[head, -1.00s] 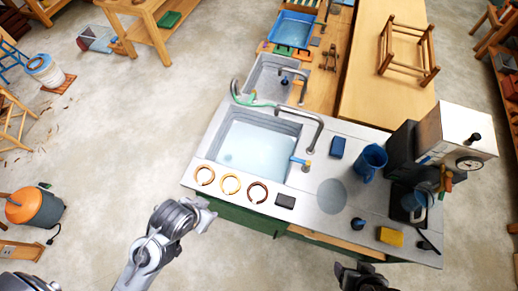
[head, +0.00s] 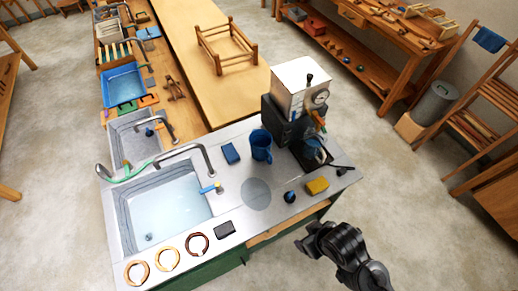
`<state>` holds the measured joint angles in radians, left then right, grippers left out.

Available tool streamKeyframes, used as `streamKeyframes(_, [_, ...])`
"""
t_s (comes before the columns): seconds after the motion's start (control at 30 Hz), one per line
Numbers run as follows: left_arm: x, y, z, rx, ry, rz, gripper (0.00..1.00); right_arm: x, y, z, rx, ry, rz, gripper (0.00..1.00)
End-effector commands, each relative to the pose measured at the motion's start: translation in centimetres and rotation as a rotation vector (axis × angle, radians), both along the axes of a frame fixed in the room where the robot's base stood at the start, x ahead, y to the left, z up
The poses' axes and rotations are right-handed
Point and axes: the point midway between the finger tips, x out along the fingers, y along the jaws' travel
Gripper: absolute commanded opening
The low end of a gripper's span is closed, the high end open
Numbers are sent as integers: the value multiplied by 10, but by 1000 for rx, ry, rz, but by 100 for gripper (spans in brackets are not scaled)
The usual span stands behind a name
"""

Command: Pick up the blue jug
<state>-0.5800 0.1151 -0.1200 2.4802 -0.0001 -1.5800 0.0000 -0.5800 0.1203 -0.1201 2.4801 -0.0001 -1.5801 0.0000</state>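The blue jug (head: 261,146) stands upright on the grey counter, just left of the coffee machine. Its handle is hard to make out at this size. My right gripper (head: 302,238) is in front of the counter's front edge, below and right of the jug in the picture and well apart from it. Its fingers are small and dark, so I cannot tell whether they are open or shut. My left gripper is out of view.
The coffee machine (head: 289,106) stands close to the jug's right. A blue box (head: 231,153) lies to its left. A yellow sponge (head: 317,186) and a small dark-blue object (head: 290,197) lie near the front edge. The sink (head: 168,208) is at left.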

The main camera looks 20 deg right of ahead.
Motion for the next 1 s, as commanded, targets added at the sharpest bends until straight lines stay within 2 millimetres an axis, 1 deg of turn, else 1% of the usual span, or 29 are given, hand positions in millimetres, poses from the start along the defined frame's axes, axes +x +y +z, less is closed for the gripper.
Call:
streamKeyframes(0.47, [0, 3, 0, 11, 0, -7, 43, 0, 0, 0, 0, 0, 0, 72])
streamKeyframes(0.5, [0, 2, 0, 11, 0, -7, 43, 0, 0, 0, 0, 0, 0, 69])
streamKeyframes(0.57, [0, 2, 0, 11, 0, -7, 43, 0, 0, 0, 0, 0, 0, 60])
streamKeyframes(0.6, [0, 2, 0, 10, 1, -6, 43, 0, 0, 0, 0, 0, 0, 54])
streamKeyframes(0.67, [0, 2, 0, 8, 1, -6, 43, 0, 0, 0, 0, 0, 0, 45])
streamKeyframes(0.93, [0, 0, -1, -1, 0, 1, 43, 1, 1, 0, 2, -2, -1, 45])
streamKeyframes(1.0, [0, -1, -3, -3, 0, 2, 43, 4, 4, -4, 1, -1, 14, 45])
